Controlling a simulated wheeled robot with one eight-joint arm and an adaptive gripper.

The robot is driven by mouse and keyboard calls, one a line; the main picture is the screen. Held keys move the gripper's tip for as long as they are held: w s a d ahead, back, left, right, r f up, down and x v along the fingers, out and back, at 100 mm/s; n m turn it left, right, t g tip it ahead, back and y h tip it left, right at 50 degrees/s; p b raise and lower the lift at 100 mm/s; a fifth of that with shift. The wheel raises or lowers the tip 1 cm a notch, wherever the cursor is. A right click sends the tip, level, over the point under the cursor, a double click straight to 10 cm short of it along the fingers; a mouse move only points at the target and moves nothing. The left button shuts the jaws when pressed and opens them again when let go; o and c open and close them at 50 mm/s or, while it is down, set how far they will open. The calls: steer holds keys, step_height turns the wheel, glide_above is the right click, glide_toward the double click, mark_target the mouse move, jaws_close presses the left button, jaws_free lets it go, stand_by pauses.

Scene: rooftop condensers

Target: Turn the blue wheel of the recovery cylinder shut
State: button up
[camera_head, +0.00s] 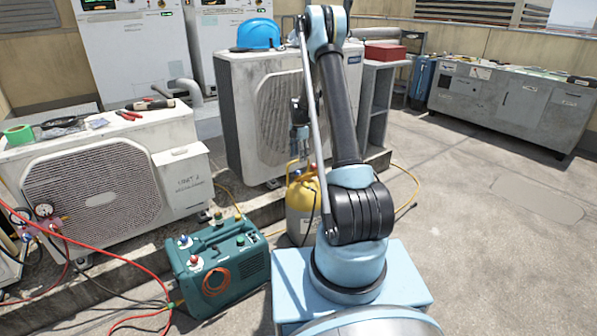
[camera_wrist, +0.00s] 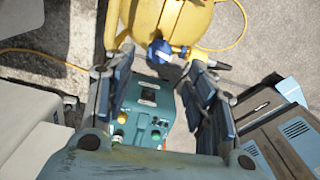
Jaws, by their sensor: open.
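The recovery cylinder (camera_head: 301,219) has a grey body and a yellow top and stands on the ground behind my arm, which partly hides it. In the wrist view its yellow top (camera_wrist: 172,17) fills the upper middle. The small blue wheel (camera_wrist: 158,51) shows at the lower edge of that top, roughly in line with the gap between my fingertips. My gripper (camera_wrist: 160,62) is open, with one finger on each side of the gap and nothing held. In the head view my gripper (camera_head: 299,135) hangs above the cylinder; whether it touches the wheel cannot be told.
A teal recovery machine (camera_head: 222,262) stands left of the cylinder, with red hoses beside it. Condenser units (camera_head: 105,200) and (camera_head: 237,105) stand on a ledge behind. A yellow hose (camera_head: 408,190) lies on the ground. Open floor lies right, before a grey cabinet (camera_head: 510,105).

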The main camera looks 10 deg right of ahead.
mark_target(299, 170)
step_height(299, 170, down, 8)
steer(key=shift+f, duration=0.2)
stand_by(0.3)
steer(key=c, duration=1.1)
